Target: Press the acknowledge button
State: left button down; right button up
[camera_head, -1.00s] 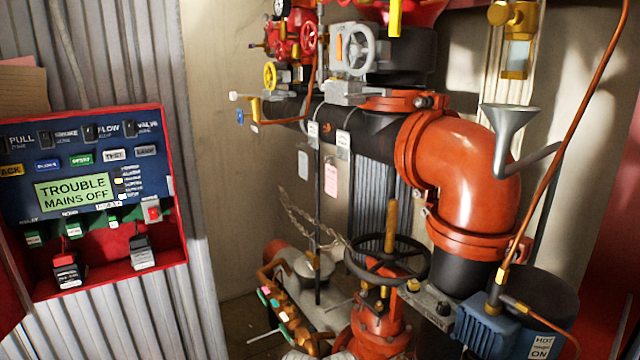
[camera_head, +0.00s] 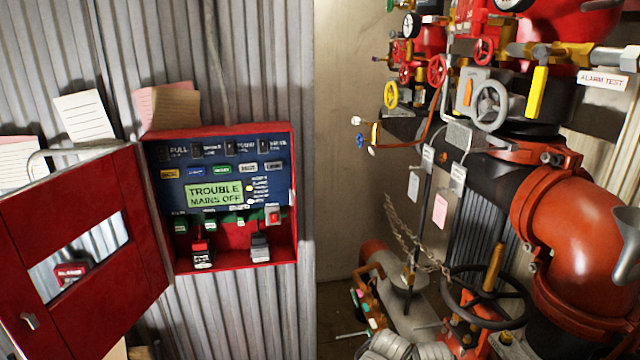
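The red alarm panel box (camera_head: 296,240) hangs on the corrugated wall, left of centre, with its red door (camera_head: 110,270) swung open to the left. Its dark blue face carries a green display (camera_head: 214,194) reading "TROUBLE MAINS OFF". A row of small labelled buttons runs above the display. The leftmost is a yellow button (camera_head: 169,174), probably the acknowledge one, but its label is too small to read surely. Beside it are a blue button (camera_head: 196,171), a green button (camera_head: 222,169) and pale ones. Neither of my grippers shows.
Orange pipework (camera_head: 570,225), valves and a black handwheel (camera_head: 488,295) crowd the right. Paper notes are above the box. Bare wall lies between box and pipes.

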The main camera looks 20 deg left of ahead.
aim_at(165, 173)
jog(key=u, duration=1.55)
